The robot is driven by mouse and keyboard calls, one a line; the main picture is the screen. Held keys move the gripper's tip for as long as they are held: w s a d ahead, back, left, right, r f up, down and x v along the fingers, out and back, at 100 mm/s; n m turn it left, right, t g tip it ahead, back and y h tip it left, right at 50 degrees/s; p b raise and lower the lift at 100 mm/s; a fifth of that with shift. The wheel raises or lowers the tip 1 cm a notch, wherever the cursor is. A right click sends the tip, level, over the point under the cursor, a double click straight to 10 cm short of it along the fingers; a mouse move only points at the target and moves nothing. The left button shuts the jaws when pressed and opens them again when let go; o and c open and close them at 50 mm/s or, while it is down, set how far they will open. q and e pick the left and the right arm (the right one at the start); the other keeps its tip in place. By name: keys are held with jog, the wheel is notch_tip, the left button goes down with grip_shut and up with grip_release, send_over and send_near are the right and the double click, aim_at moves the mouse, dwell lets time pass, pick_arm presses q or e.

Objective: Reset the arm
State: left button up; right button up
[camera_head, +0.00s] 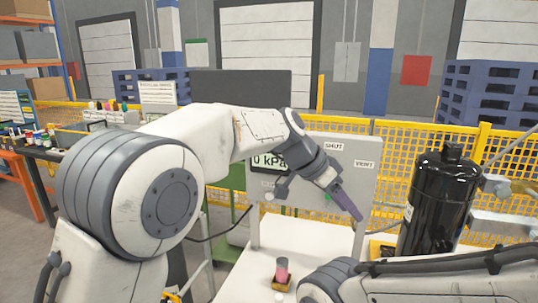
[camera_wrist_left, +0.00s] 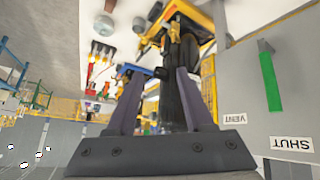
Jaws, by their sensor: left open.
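My left arm reaches in from the left in the head view. My left gripper (camera_head: 350,205) points down and right in front of the grey panel (camera_head: 385,155), which carries a gauge display (camera_head: 268,162) reading 0 kPa and SHUT and VENT labels. In the left wrist view the left gripper (camera_wrist_left: 160,75) has its two dark fingers spread, with nothing held between them. A green lever (camera_wrist_left: 270,75) shows on the panel, right of the fingers, apart from them. My right arm crosses the lower right of the head view; its gripper does not show.
A black tank (camera_head: 438,205) stands right of the panel, with metal fittings beside it. A small pinkish item on a block (camera_head: 282,282) stands on the white tabletop (camera_head: 250,268). Yellow mesh fencing (camera_head: 505,150) runs behind. A cluttered bench (camera_head: 45,150) is at left.

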pick_arm(q)
jog(key=s+a+f+n+t+y, duration=0.1)
jog(key=a+f+n+y, duration=0.2)
jog(key=a, duration=0.4)
jog(key=a+f+n, duration=0.3)
jog(key=a+f, duration=0.2)
jog(key=a, duration=0.3)
jog(key=s+a+f+n+t+y, duration=0.1)
jog(key=a+f+n+y, duration=0.1)
jog(key=a+f, duration=0.4)
jog(key=s+a+f+n+y, duration=0.2)
jog(key=s+a+f+n, duration=0.1)
jog(key=s+a, duration=0.4)
jog(key=s+a+f+n+y, duration=0.1)
jog(key=s+a+f+n, duration=0.25)
jog(key=s+a, duration=0.35)
jog(key=s+d+r+m+g+h+p, duration=0.1)
jog(key=s+d+r+m+g+p, duration=0.2)
jog(key=s+d+r+m, duration=0.4)
jog(key=s+d+r+p, duration=0.1)
jog(key=s+d+r, duration=0.2)
jog(key=s+d, duration=0.2)
jog(key=shift+s+d+m, duration=0.25)
jog(key=shift+d+m, duration=0.1)
jog(key=shift+d, duration=0.4)
